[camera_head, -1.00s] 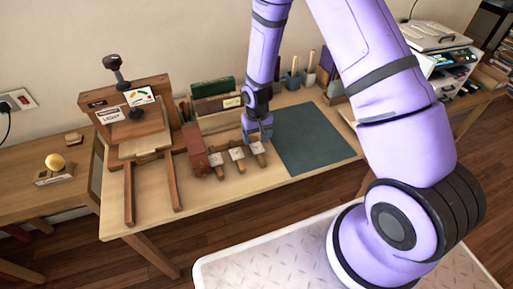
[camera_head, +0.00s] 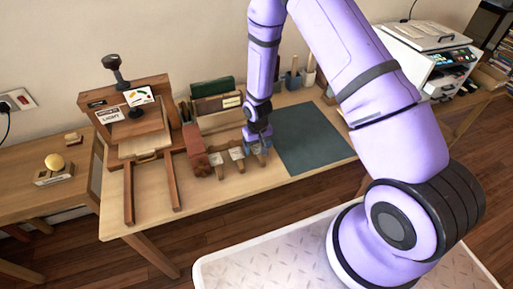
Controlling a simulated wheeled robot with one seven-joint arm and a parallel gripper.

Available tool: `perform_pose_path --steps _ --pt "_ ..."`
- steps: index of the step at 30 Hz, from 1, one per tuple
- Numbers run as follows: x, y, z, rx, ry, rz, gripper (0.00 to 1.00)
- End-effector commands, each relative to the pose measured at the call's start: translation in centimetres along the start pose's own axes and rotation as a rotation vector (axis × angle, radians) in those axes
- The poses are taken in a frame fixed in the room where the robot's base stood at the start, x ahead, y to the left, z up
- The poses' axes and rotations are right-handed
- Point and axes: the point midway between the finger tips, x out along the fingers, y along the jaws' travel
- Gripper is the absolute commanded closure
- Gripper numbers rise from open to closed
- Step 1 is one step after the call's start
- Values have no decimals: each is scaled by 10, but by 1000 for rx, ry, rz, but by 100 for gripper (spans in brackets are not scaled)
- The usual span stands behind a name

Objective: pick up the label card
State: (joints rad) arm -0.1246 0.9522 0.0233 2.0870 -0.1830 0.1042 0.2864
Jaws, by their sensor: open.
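Several small pale cards lie on little wooden stands along the front of the wooden table, right of a red-brown block. The left card (camera_head: 215,159) and the middle card (camera_head: 236,153) show clearly. I cannot tell which one is the label card. My gripper (camera_head: 259,149) points down at the right end of this row, over the right stand. It is open, and it hides most of the card there. I cannot tell whether it touches that card.
The red-brown block (camera_head: 195,152) stands left of the cards. A dark green mat (camera_head: 311,138) lies just right of my gripper. Books (camera_head: 214,104) in a rack stand behind. A wooden frame stand (camera_head: 135,146) fills the table's left part.

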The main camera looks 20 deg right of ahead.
Motion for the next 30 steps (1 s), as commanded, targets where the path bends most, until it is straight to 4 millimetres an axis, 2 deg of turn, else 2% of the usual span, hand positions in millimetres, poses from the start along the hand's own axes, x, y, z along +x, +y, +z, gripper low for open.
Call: perform_pose_path --steps 21,28,30 --pt "5 0 0 0 0 0 21" --pt "5 0 0 0 0 0 74" --pt "5 0 0 0 0 0 75"
